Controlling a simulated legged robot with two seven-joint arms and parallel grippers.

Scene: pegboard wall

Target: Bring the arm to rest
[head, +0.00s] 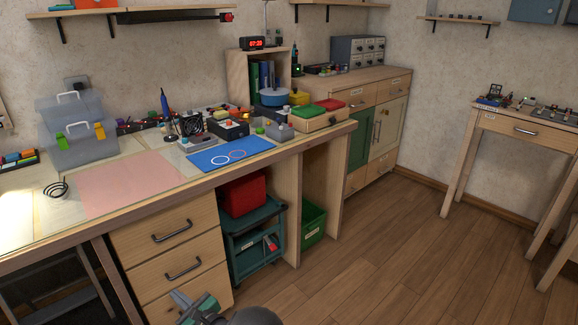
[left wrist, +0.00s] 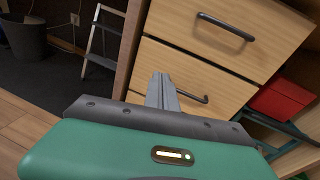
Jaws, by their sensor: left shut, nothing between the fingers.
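My left gripper (head: 183,300) shows at the bottom of the head view, low in front of the bench's wooden drawers (head: 168,245). In the left wrist view its fingers (left wrist: 161,90) are together and empty, in front of the drawer fronts (left wrist: 190,75). It appears apart from the drawers and their handles. My right gripper is in neither view.
The workbench (head: 110,222) carries a pink mat (head: 130,183), a blue mat (head: 228,153) and many small items. Under it stand a teal cart (head: 257,240) with a red box (head: 243,195) and a green bin (head: 312,222). The wooden floor (head: 380,260) at the right is clear.

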